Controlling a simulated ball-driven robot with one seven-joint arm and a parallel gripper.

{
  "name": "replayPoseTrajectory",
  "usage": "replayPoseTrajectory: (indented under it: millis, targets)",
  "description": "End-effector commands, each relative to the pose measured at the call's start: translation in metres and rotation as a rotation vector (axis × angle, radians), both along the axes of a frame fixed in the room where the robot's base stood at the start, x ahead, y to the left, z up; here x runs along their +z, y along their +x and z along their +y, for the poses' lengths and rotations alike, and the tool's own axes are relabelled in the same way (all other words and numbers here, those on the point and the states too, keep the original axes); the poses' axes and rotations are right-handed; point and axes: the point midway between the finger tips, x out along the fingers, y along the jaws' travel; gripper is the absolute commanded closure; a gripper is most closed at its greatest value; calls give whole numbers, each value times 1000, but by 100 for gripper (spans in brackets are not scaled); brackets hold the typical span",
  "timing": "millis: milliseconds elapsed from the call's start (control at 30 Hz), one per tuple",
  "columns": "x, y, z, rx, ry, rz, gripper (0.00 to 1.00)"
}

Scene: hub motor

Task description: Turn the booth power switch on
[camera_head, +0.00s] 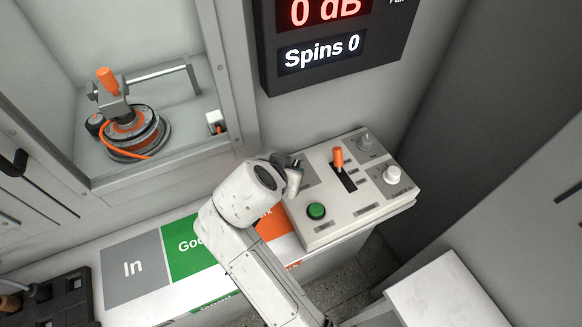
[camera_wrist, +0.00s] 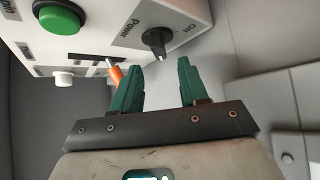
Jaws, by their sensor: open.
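My gripper (camera_wrist: 158,66) has two green fingers, open and empty. The knob shows just beyond the gap between the fingertips, apart from them. In the head view my gripper (camera_head: 294,178) is at the left edge of the control box (camera_head: 345,217), and I cannot make out the knob there.
The box also carries a green button (camera_head: 316,211), an orange lever (camera_head: 338,158), a white knob (camera_head: 392,175) and a grey knob (camera_head: 364,141). A display (camera_head: 330,45) reading "0 dB" and "Spins 0" hangs behind. A booth with a motor (camera_head: 132,130) stands left.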

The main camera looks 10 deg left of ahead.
Motion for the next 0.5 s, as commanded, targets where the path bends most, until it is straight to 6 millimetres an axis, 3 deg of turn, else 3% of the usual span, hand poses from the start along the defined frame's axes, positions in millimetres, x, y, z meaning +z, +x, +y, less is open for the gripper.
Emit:
replayPoseTrajectory:
  millis: [200, 500]
  targets:
    - [26, -27, 6, 2, 1, 1, 56]
    - [38, -38, 8, 0, -1, 2, 56]
